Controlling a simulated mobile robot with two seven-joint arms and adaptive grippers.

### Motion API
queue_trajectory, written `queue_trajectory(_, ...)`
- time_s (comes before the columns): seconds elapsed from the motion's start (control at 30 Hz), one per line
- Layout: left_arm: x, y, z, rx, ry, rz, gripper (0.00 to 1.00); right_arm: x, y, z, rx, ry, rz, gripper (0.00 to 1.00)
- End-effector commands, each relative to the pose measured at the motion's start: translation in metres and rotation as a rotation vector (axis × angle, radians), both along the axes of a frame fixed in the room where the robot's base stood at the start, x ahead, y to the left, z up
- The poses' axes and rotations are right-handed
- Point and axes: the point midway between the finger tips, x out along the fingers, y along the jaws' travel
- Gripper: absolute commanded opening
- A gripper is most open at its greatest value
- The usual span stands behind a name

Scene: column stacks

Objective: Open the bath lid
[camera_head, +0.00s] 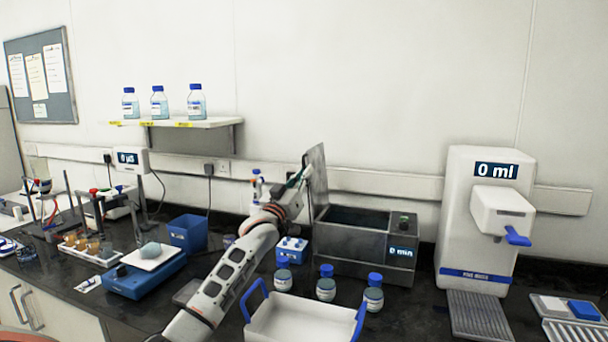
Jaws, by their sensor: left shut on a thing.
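The bath (345,245) is a grey metal box on the dark bench, with a display reading "0 min" at its right front. Its lid (317,170) stands raised, roughly upright, at the bath's left end. The dark inside of the bath shows from above. My left gripper (301,177) is at the left face of the lid, shut on it; the fingertips are small and partly hidden, so the exact grip point is unclear. My left arm crosses in front of the bench, left of the bath. My right gripper is out of view.
A white tray with blue handles (290,318) and several blue-capped jars (326,288) stand in front of the bath. A blue rack (291,250) is left of it. A white water dispenser (485,225) stands to the right. A blue balance (143,275) is at left.

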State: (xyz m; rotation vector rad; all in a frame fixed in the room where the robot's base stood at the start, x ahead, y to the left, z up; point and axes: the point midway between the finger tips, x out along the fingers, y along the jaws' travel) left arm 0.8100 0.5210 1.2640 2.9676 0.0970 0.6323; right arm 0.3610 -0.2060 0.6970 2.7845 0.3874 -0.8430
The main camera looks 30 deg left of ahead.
Motion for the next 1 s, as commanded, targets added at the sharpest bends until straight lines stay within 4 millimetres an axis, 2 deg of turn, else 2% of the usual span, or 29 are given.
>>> queue_trajectory(0.43,0.0009,0.0005,0.0004,-0.006,-0.002,0.000,0.00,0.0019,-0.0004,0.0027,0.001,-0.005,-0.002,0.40)
queue_trajectory(0.5,0.0009,0.0005,0.0004,-0.006,-0.002,0.000,0.23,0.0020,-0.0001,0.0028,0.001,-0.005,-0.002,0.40)
queue_trajectory(0.87,0.0001,0.0004,-0.0006,-0.006,-0.001,0.000,0.23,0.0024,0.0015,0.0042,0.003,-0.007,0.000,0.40)
queue_trajectory(1.0,-0.0075,-0.0009,-0.0054,-0.006,0.000,-0.002,0.23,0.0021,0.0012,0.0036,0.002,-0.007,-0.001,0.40)
